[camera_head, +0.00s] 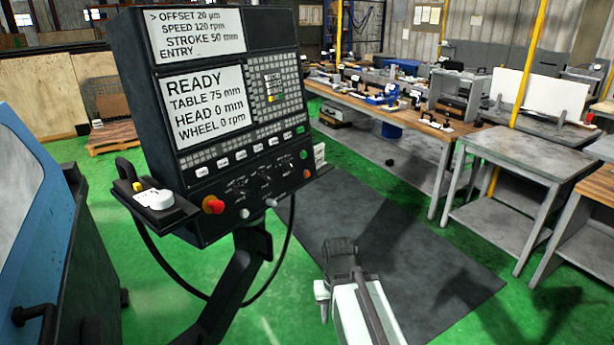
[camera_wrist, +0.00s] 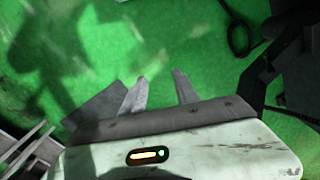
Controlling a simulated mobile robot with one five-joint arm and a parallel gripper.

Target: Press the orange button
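The control panel (camera_head: 207,110) stands upright at the left of the head view. A small round orange-red button (camera_head: 306,173) sits at its lower right edge, under a green button (camera_head: 304,154). The orange-red button is not seen in the wrist view.
A black cable hangs below the panel, beside its dark support arm (camera_head: 232,283). A blue machine housing (camera_head: 30,190) stands at the left. Workbenches (camera_head: 425,125) with tools and a grey table (camera_head: 535,155) stand at the right. The dark mat (camera_head: 440,255) is open floor.

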